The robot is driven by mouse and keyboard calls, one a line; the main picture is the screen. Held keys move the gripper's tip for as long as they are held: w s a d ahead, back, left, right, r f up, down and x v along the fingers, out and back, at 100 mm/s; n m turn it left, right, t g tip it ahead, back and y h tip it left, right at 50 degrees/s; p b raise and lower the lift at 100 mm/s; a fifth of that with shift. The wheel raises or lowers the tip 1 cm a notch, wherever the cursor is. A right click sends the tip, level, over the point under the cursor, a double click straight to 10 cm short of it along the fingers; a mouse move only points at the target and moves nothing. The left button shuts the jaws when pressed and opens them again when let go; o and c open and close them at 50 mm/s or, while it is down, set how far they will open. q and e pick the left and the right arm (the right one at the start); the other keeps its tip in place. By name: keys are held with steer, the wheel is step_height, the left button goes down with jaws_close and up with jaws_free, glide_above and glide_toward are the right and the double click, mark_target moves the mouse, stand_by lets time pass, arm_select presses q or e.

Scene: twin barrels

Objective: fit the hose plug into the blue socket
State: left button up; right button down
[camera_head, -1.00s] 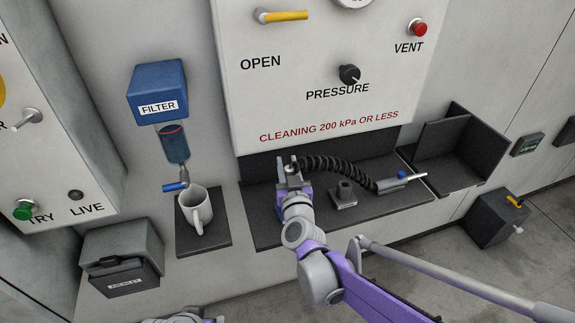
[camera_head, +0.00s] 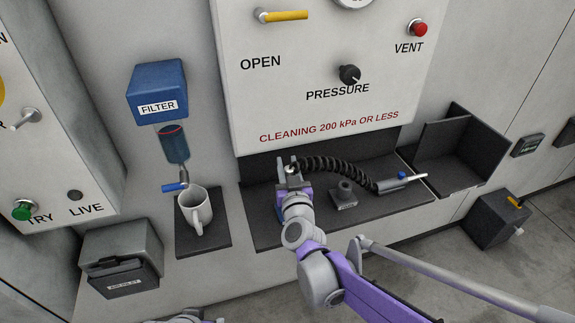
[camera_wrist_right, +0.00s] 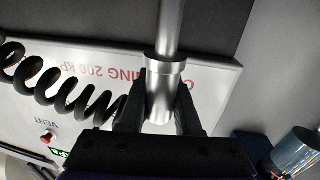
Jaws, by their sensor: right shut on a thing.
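My right gripper (camera_head: 289,165) is at the left part of the dark shelf under the white panel. In the right wrist view its two dark fingers (camera_wrist_right: 160,108) are shut on a bright metal cylinder, which I take as the hose plug (camera_wrist_right: 163,85). A thinner metal shaft extends from its collar, away from the hand. The black coiled hose (camera_head: 335,165) runs from near the gripper to a grey nozzle piece (camera_head: 392,184) with a blue button. I cannot make out the blue socket in either view.
A dark shelf (camera_head: 265,225) carries a small dark stand (camera_head: 344,195) right of my gripper. A white mug (camera_head: 197,212) stands left, below the blue filter (camera_head: 157,92). The white panel (camera_head: 270,100) overhangs behind. An open dark box (camera_head: 470,148) is at the right.

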stand_by(0.5)
steer(key=shift+f+b, duration=2.05)
steer(key=shift+f, duration=0.45)
steer(key=c, duration=0.5)
jaws_free()
steer(key=shift+s, duration=0.1)
steer(key=s, duration=0.3)
steer(key=s+d, duration=0.1)
steer(key=s, duration=0.6)
steer(key=shift+s+d, duration=0.25)
steer(key=shift+d, duration=0.1)
